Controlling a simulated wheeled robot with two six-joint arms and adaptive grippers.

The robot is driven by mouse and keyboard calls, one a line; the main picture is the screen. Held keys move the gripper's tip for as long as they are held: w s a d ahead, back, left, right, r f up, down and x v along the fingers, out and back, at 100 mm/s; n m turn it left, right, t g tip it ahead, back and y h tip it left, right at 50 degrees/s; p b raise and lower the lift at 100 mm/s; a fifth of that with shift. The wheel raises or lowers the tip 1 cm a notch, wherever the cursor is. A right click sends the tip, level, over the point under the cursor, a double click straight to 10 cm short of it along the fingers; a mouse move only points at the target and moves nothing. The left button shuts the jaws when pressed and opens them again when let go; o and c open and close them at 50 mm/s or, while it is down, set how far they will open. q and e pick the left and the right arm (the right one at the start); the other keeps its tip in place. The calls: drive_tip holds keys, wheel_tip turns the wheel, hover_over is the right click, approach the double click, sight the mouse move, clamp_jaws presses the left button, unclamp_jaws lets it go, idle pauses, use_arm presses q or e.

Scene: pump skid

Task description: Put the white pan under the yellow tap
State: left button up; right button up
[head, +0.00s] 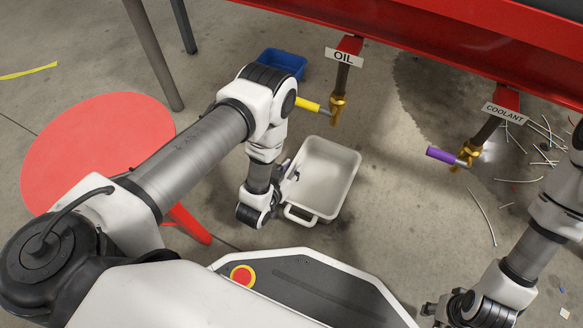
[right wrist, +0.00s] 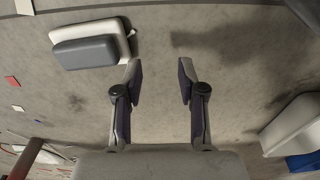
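The white pan (head: 328,168), a rectangular tray with a handle at its near end, sits on the floor. The tap with the yellow handle (head: 307,104) hangs under the OIL sign, just above the pan's far edge in the head view. I cannot tell whether its spout is over the pan. My left gripper (head: 290,172) is at the pan's left wall, largely hidden behind its own wrist; its grip is unclear. My right gripper (head: 432,309) is low at the right in the head view. In the right wrist view (right wrist: 160,75) it is open and empty above the floor.
A purple-handled tap (head: 445,156) hangs under the COOLANT sign at right, near a wet patch and scattered strips. A blue tub (head: 283,62) stands beyond the pan. A red disc (head: 85,150) lies at left. The red skid frame (head: 430,35) runs overhead.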

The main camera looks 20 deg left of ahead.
use_arm(q)
drive_tip(key=shift+r, duration=0.1)
drive_tip(key=shift+s+r+p, duration=0.2)
drive_tip(key=shift+s+p, duration=0.05)
drive_tip(key=shift+p, duration=0.1)
drive_tip(key=s+a+r+g+p, duration=0.1)
drive_tip(key=s+r+g+p, duration=0.1)
drive_tip(key=s, duration=0.6)
drive_tip(key=s+a+r+g+p, duration=0.1)
drive_tip(key=s+r+g+p, duration=0.1)
drive_tip(key=s+r+g, duration=0.2)
drive_tip(key=s+a+r+g+y+p, duration=0.1)
drive_tip(key=s+a+r+g+p, duration=0.1)
drive_tip(key=s+g, duration=0.5)
drive_tip(key=s+r, duration=0.1)
drive_tip(key=s, duration=0.4)
drive_tip(key=shift+s+r+n+g, duration=0.3)
drive_tip(key=shift+s+r, duration=0.05)
use_arm(e)
wheel_tip(320, 180, up, 7)
drive_tip(key=s, duration=0.2)
drive_tip(key=shift+a+r, duration=0.1)
